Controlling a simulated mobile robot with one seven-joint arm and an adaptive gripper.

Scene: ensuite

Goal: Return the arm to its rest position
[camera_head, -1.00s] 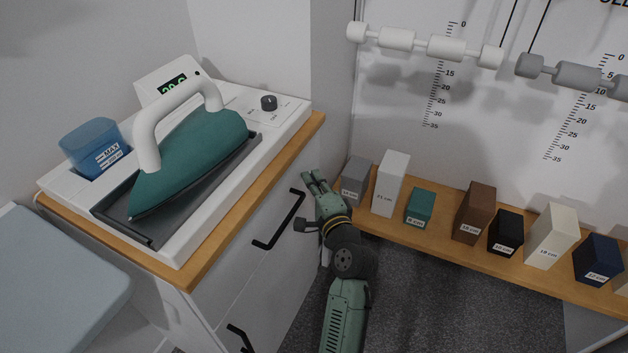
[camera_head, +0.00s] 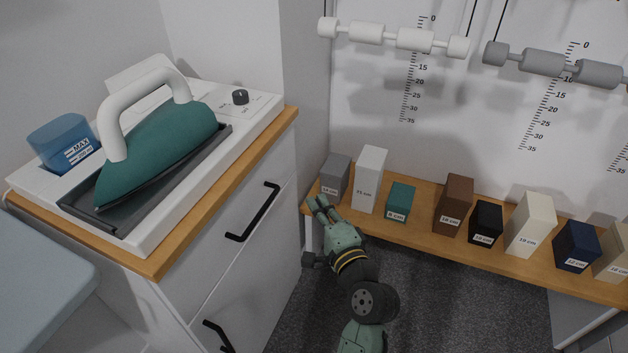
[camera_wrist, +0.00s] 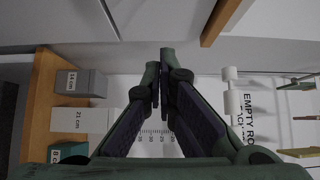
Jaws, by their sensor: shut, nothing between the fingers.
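My gripper (camera_head: 318,203) is at the end of my green arm, low in the middle of the head view, in front of the left end of the wooden shelf. In the wrist view its two fingers (camera_wrist: 159,85) are closed together at the tips with nothing between them. The arm bends down toward the bottom of the head view, above the dark carpet. In the wrist view the grey block marked 14 cm (camera_wrist: 80,82) and the white block marked 21 cm (camera_wrist: 82,120) are to the left of the fingers, apart from them.
A white cabinet (camera_head: 240,235) with black handles stands left of my arm. On it is a teal iron (camera_head: 160,145) on its base. The wooden shelf (camera_head: 415,228) bears several blocks. White rollers (camera_head: 395,37) hang above. Dark carpet (camera_head: 455,310) is clear at the lower right.

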